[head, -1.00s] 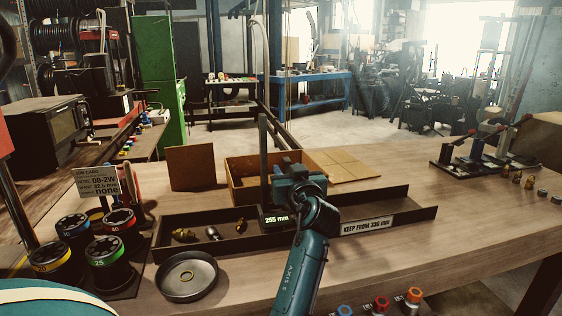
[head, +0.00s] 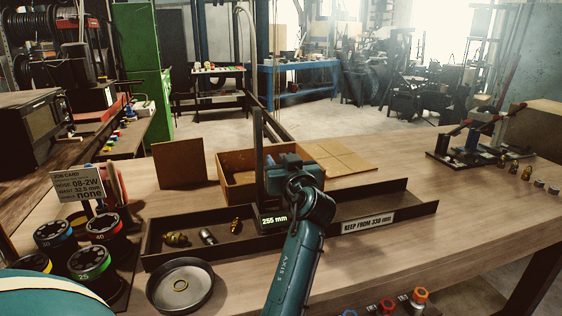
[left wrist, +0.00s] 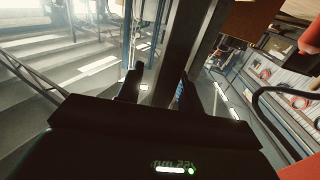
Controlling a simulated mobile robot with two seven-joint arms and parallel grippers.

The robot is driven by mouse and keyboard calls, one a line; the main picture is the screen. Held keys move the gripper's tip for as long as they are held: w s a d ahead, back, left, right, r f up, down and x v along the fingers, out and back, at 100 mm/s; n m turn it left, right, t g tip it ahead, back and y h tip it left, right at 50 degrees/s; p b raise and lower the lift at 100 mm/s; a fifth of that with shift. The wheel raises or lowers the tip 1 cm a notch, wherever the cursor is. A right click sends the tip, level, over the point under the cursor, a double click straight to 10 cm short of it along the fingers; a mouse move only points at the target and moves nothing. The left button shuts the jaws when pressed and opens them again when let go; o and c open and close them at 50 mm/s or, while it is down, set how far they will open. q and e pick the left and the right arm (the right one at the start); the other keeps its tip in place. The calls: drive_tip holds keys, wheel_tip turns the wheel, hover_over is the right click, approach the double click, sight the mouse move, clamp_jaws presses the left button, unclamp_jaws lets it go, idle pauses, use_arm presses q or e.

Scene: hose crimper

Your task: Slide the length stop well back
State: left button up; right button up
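The length stop is a dark upright post (head: 259,150) with a lit readout (head: 273,220) of 255 mm. It stands in the long dark trough (head: 345,228), left of the label "KEEP FROM 330 mm" (head: 368,224). My left gripper (head: 277,178) is at the post, just right of it in the head view. In the left wrist view, the post (left wrist: 180,45) rises between the two fingers (left wrist: 160,88), and a gap shows beside the left finger, so they look open around it. My own wrist hides part of the contact. My right gripper is not in view.
Several small fittings (head: 208,237) lie in the trough's left end. A round metal dish (head: 180,285) stands in front, colour-ringed dies (head: 90,262) at the left. A brown open box (head: 236,178) stands behind the trough.

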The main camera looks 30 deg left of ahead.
use_arm(q)
drive_tip(key=shift+c, duration=0.2)
clamp_jaws()
drive_tip(key=shift+w, duration=0.1)
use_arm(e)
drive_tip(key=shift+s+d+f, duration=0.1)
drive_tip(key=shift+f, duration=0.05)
